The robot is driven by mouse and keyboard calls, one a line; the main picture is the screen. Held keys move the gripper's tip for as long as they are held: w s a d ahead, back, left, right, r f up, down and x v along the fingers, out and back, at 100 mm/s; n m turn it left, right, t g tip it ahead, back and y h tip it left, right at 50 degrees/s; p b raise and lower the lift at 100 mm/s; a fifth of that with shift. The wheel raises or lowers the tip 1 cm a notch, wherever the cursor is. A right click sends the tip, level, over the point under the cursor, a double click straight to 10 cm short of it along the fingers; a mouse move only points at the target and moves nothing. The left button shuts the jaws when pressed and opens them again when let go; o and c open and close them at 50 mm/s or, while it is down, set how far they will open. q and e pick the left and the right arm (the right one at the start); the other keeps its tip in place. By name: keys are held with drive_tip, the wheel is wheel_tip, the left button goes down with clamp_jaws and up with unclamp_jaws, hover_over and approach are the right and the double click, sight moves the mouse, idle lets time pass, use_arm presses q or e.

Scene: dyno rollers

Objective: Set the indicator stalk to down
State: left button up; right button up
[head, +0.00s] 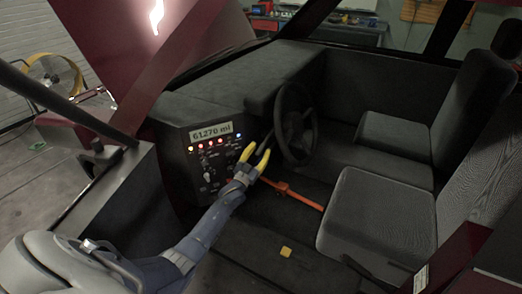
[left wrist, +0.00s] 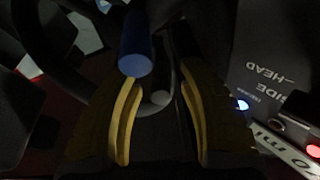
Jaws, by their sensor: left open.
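The indicator stalk (left wrist: 136,48) shows in the left wrist view as a dark rod with a blue end. In the head view it is a thin dark line (head: 266,140) at the left of the steering wheel (head: 294,122), and I cannot read its setting clearly. My left gripper (head: 257,156) has its yellow fingers open beside the wheel. My right gripper is not in view.
The dashboard panel (head: 207,165) with lit lamps, knobs and a mileage display stands left of the wheel. An orange lever (head: 290,192) lies below my left gripper. Two grey seats (head: 365,225) are at the right. A yellow pedal-like piece (head: 286,252) is on the floor.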

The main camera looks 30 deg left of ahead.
use_arm(q)
drive_tip(key=v, duration=1.1)
